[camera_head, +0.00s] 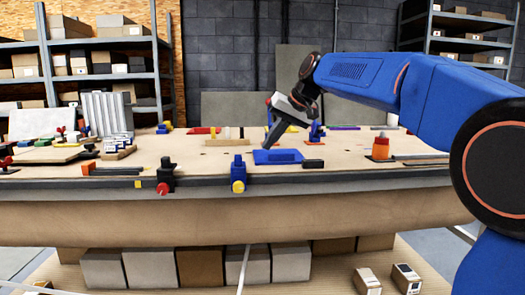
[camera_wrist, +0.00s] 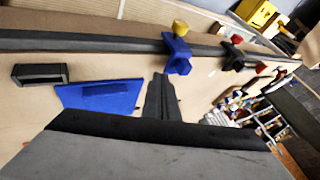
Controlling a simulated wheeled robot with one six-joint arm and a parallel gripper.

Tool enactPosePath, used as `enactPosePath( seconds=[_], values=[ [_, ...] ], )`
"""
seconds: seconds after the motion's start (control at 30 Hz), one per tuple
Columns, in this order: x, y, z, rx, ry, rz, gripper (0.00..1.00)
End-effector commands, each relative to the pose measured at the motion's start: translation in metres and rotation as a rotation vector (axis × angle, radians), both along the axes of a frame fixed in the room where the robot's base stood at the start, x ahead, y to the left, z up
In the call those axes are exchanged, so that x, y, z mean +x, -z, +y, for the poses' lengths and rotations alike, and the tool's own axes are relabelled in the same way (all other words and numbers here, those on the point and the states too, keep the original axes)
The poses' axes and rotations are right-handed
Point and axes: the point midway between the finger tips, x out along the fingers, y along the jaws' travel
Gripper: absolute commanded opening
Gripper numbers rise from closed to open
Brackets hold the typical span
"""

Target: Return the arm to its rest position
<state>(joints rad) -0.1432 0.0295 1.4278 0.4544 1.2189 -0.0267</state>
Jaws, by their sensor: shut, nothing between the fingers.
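My blue arm (camera_head: 372,80) reaches in from the right over the workbench (camera_head: 215,165). My gripper (camera_head: 268,146) points down and to the left, just above the bench top behind a flat blue piece (camera_head: 265,157). In the wrist view, the dark fingers of my gripper (camera_wrist: 160,80) are together with nothing between them. The blue piece (camera_wrist: 100,95) lies beside them, to the left. I cannot tell the exact gap between the fingertips and the bench.
A small black block (camera_head: 313,164) lies beside the blue piece. A blue clamp with a yellow knob (camera_head: 238,174) and a black clamp with a red knob (camera_head: 165,177) grip the front edge. An orange item (camera_head: 380,147) stands right. Shelves (camera_head: 105,70) stand behind left.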

Motion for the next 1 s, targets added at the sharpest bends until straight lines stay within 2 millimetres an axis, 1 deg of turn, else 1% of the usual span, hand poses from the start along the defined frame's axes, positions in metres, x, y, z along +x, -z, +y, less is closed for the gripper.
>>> enactPosePath(
  seconds=[0.03,0.1,0.23,0.4,0.5,0.57,0.67,0.87,1.0],
  values=[
    [-0.003,-0.009,-0.005,0.001,0.002,-0.004,0.00],
    [-0.008,-0.018,-0.010,0.001,0.002,-0.004,0.00],
    [-0.013,-0.031,-0.018,0.001,0.001,-0.003,0.00],
    [-0.019,-0.037,-0.023,-0.002,0.001,-0.001,0.00],
    [-0.029,-0.034,-0.029,-0.012,0.010,0.000,0.00],
    [-0.041,-0.028,-0.035,-0.025,0.020,0.001,0.00],
    [-0.067,-0.013,-0.050,-0.054,0.043,0.004,0.00],
    [-0.130,0.030,-0.082,-0.123,0.091,0.010,0.00],
    [-0.174,0.065,-0.103,-0.175,0.120,0.014,0.00]
  ],
)
